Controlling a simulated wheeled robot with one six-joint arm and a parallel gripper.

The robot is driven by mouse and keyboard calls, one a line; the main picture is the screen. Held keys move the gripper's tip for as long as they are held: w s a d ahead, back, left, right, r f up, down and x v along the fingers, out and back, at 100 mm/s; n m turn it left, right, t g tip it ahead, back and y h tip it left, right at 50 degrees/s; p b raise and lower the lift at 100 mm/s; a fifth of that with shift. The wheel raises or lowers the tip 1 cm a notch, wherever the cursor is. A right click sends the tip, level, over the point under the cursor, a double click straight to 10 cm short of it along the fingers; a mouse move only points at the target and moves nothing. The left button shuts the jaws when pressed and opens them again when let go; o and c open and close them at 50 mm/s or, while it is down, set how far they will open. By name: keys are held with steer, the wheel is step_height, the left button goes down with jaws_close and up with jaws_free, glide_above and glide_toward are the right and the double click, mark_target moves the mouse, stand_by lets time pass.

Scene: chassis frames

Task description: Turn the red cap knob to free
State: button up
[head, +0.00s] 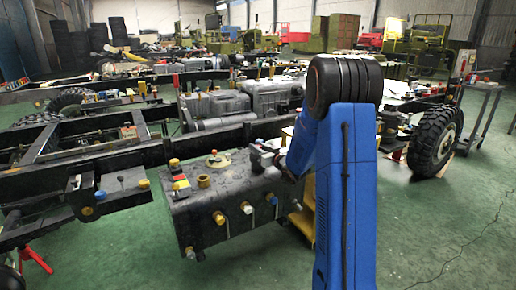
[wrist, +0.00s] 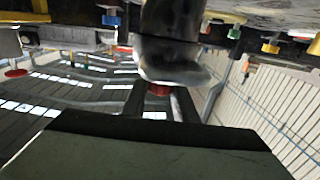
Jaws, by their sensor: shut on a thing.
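My gripper (wrist: 159,101) shows in the wrist view with its two dark fingers on either side of a small red cap knob (wrist: 158,90). The fingers are shut on the knob. The knob sits against a grey rounded metal part (wrist: 170,62) that hides much of it. In the head view my gripper (head: 263,158) is at the upper right end of the black tank (head: 210,215), at the end of my blue arm. The knob cannot be made out there, and which way it is turned cannot be told.
A black chassis rail (head: 100,160) runs behind. A large tyre (head: 434,140) stands at the right. The green floor (head: 450,230) at the front right is clear.

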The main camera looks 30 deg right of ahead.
steer(key=shift+n+y, duration=0.6)
steer(key=shift+y, duration=0.3)
steer(key=shift+n+y, duration=0.3)
steer(key=shift+y, duration=0.2)
steer(key=o, duration=1)
steer(key=v, duration=1.7)
steer(key=shift+s+r, duration=0.2)
steer(key=shift+r, duration=0.1)
